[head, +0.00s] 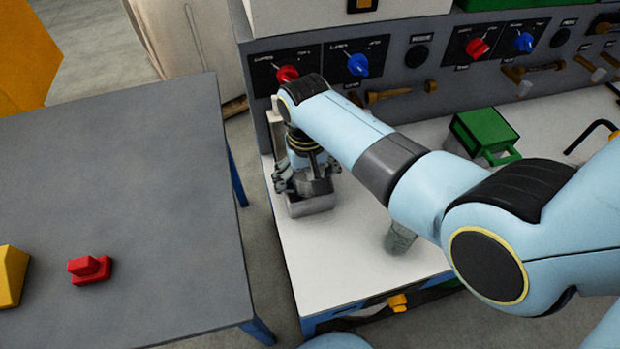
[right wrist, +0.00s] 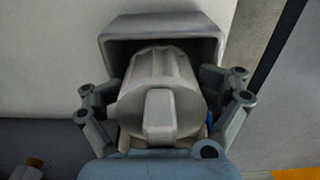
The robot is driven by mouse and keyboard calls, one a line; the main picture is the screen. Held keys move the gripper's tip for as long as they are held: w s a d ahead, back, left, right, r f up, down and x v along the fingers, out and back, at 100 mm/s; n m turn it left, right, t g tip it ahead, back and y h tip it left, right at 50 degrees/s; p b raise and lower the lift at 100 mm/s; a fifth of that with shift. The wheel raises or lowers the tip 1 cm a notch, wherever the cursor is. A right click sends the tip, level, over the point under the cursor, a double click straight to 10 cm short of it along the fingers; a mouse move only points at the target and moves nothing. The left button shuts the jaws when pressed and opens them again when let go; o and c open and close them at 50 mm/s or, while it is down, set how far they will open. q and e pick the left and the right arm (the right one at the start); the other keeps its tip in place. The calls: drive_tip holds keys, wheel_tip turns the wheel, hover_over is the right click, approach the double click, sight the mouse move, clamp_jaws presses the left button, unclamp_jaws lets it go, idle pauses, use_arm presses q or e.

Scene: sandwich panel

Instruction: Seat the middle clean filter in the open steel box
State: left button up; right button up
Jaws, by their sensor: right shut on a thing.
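The steel box (head: 310,206) stands at the left end of the white bench, its open side up. My right gripper (head: 307,182) points down over it and is shut on a pale grey ribbed filter (right wrist: 158,97) with a raised grip bar. In the right wrist view, the box's rim (right wrist: 162,25) shows beyond the filter, and the filter's far end overlaps the opening. The near side of the box is hidden, so I cannot tell how deep the filter sits. A second greyish cylinder (head: 400,238) lies partly behind my right arm. My left gripper is out of view.
A grey panel with red and blue knobs (head: 358,65) runs along the bench's back. A green box (head: 484,132) stands further right. A grey table (head: 110,200) at left holds a red block (head: 90,270). The white bench top (head: 320,262) in front of the steel box is clear.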

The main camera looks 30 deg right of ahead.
sight(307, 172)
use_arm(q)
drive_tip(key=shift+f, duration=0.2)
use_arm(e)
drive_tip(key=shift+s+a+f, duration=0.55)
drive_tip(key=shift+a+f, duration=0.1)
drive_tip(key=shift+a, duration=0.05)
drive_tip(key=o, duration=1.5)
drive_tip(key=shift+o, duration=0.2)
drive_tip(key=shift+w+d+r, duration=0.1)
drive_tip(key=shift+w+r, duration=0.25)
drive_tip(key=shift+r, duration=0.4)
drive_tip(key=shift+w+d+r, duration=0.1)
drive_tip(key=shift+w+r, duration=0.2)
drive_tip(key=shift+r, duration=0.4)
drive_tip(key=r, duration=1)
drive_tip(key=shift+s+d, duration=0.15)
drive_tip(key=shift+d, duration=0.15)
drive_tip(key=shift+s+r, duration=0.1)
drive_tip(key=shift+r, duration=0.15)
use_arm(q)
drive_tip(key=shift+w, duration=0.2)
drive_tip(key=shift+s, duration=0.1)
use_arm(e)
drive_tip(key=shift+f, duration=0.1)
